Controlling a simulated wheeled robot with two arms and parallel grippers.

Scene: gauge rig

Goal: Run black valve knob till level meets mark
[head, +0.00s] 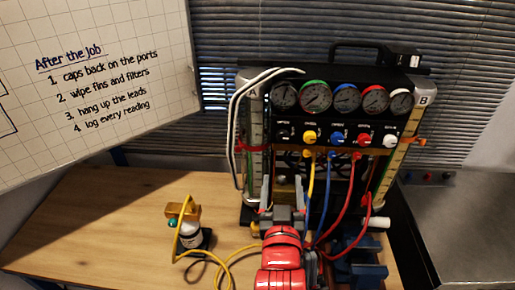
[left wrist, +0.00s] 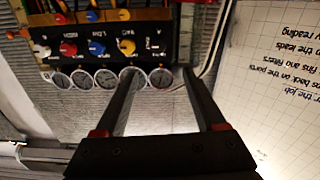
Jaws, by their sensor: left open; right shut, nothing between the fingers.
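The black valve knob (head: 285,132) is the leftmost in the rig's knob row; the upside-down left wrist view shows it too (left wrist: 155,46). My left gripper (head: 283,187) is open and empty, below the knob row in the head view. In the left wrist view its fingers (left wrist: 161,72) are spread, with the knob beyond the tips, apart from them. Tube A (head: 252,125), with a scale and red band (head: 250,148), stands left. Tube B (head: 394,165) stands right with an orange clip (head: 412,140). The liquid levels are too small to read. My right gripper is low, shut, empty and hard to make out.
Yellow, blue, red and white knobs sit beside the black one under several gauges (head: 316,96). Coloured hoses (head: 327,200) hang in front of the rig. A whiteboard (head: 150,45) is behind.

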